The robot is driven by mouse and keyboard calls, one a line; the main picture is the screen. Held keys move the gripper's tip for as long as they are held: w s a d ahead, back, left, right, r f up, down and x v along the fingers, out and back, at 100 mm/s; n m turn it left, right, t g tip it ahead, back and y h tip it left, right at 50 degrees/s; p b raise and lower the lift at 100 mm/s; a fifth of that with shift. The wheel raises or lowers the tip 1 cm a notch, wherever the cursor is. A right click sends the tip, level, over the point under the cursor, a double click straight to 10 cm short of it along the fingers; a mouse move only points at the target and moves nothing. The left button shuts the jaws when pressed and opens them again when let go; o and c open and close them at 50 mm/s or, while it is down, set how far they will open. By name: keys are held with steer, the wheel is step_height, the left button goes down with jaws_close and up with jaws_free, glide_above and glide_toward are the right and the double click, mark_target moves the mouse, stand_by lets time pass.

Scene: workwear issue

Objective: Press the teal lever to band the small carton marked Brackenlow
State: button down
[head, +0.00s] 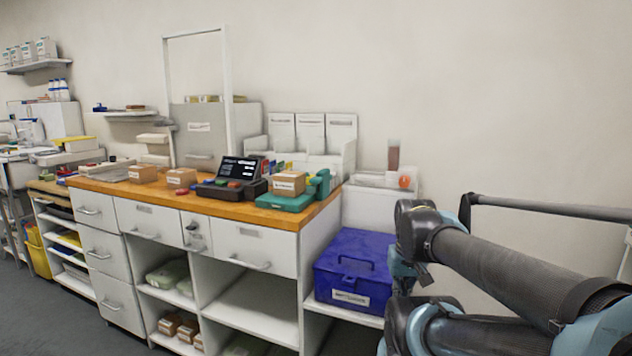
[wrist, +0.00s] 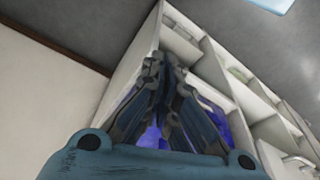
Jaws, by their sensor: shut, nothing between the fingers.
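A teal banding device (head: 285,202) with an upright teal part, seemingly the lever (head: 323,182), stands at the right end of the wooden counter. A small brown carton (head: 287,184) with a white label sits on its base; the label is too small to read. Two more small cartons, one (head: 143,174) farther left and one (head: 181,178) nearer, sit on the counter. My gripper (wrist: 160,58) is shut and empty in the wrist view, in front of the white shelving and blue box, apart from the device. The head view does not clearly show its fingers.
A black till (head: 232,178) stands left of the device. A blue lidded box (head: 352,270) sits on a low shelf right of the counter (head: 110,186). A white rack (head: 338,150) with document holders stands behind. Grey floor lies in front of the drawers.

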steer(key=w+a+r+n, duration=0.35)
steer(key=w+r, duration=0.35)
steer(key=r, duration=0.4)
steer(key=n+g+y, duration=0.1)
steer(key=n+g, duration=0.1)
steer(key=n, duration=1.2)
glide_toward(317, 178)
steer(key=shift+w+d+r+m, duration=0.1)
steer(key=shift+w+r+m, duration=0.15)
steer(key=shift+w, duration=0.1)
steer(key=shift+f, duration=0.15)
steer(key=shift+a+f, duration=0.15)
steer(key=shift+f, duration=1.55)
steer(key=shift+a+f, duration=0.2)
steer(key=shift+f, duration=1.5)
steer(key=shift+f, duration=0.1)
